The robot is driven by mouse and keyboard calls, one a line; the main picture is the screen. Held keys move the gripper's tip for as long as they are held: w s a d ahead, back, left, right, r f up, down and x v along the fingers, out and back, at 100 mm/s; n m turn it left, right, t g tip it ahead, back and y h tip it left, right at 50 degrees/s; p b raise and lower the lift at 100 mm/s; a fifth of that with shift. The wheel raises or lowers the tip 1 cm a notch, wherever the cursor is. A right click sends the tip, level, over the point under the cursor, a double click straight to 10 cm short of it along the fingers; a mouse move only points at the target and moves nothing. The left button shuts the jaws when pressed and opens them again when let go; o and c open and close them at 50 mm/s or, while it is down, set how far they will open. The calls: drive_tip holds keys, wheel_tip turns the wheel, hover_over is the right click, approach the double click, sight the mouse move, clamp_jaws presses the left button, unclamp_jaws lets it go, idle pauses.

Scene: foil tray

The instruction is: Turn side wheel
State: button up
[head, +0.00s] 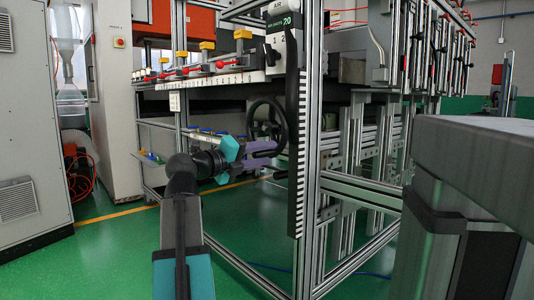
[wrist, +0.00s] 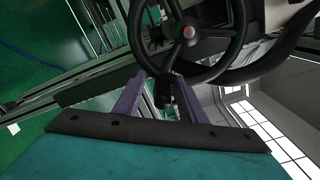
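The side wheel (head: 251,115) is a black spoked handwheel low on the side of the metal frame. In the wrist view the wheel (wrist: 189,33) fills the top middle, with a red dot at its hub and its upper rim cut off. A black handle (wrist: 164,92) sticks out from its lower rim towards me. My gripper (head: 274,151) has purple fingers and is at the wheel's lower part. In the wrist view my gripper (wrist: 160,90) is open, with one finger on each side of the handle. Gaps show beside the handle; I cannot tell whether either finger touches it.
A black toothed strip (head: 297,130) hangs on the upright post just right of the wheel. The aluminium frame (head: 365,191) extends right. A grey cabinet (head: 30,125) stands at the far left. A grey block-like surface (head: 480,160) fills the near right. Green floor (head: 110,255) is clear at left.

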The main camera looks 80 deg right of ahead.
drive_tip(key=shift+p+v, duration=0.45)
drive_tip(key=shift+v, duration=0.5)
drive_tip(key=p+v, duration=0.1)
drive_tip(key=v, duration=1)
drive_tip(key=shift+w+a, duration=0.2)
drive_tip(key=shift+a, duration=0.15)
drive_tip(key=shift+c, duration=0.2)
